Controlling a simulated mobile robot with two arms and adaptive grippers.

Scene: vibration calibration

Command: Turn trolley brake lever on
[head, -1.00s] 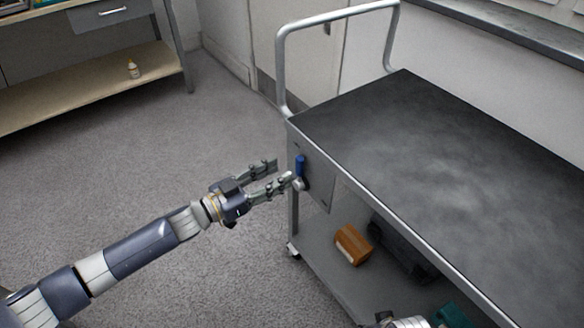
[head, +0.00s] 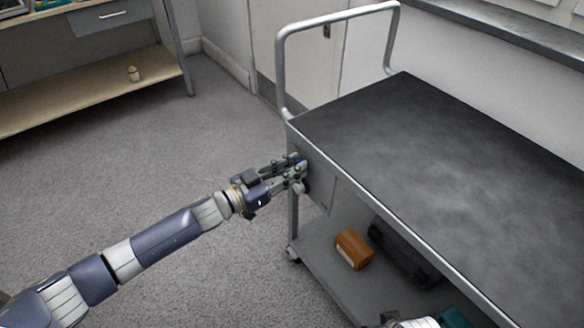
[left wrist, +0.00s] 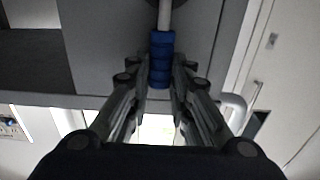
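The trolley (head: 440,150) has a dark top, and a grey panel (head: 322,183) is on its near-left end. The brake lever's blue handle (head: 301,158) stands upright on that panel, mostly hidden by my fingers in the head view. In the left wrist view the blue ribbed grip (left wrist: 161,60) on a silver rod sits between the two fingers. My left gripper (head: 299,166) is at the lever, with its fingers drawn in against both sides of the grip.
The trolley's tubular push handle (head: 283,65) rises behind the lever. The lower shelf (head: 330,268) carries a brown box (head: 353,248) and a dark case (head: 402,255). A workbench (head: 95,85) stands at the upper left. The carpet left of the trolley is clear.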

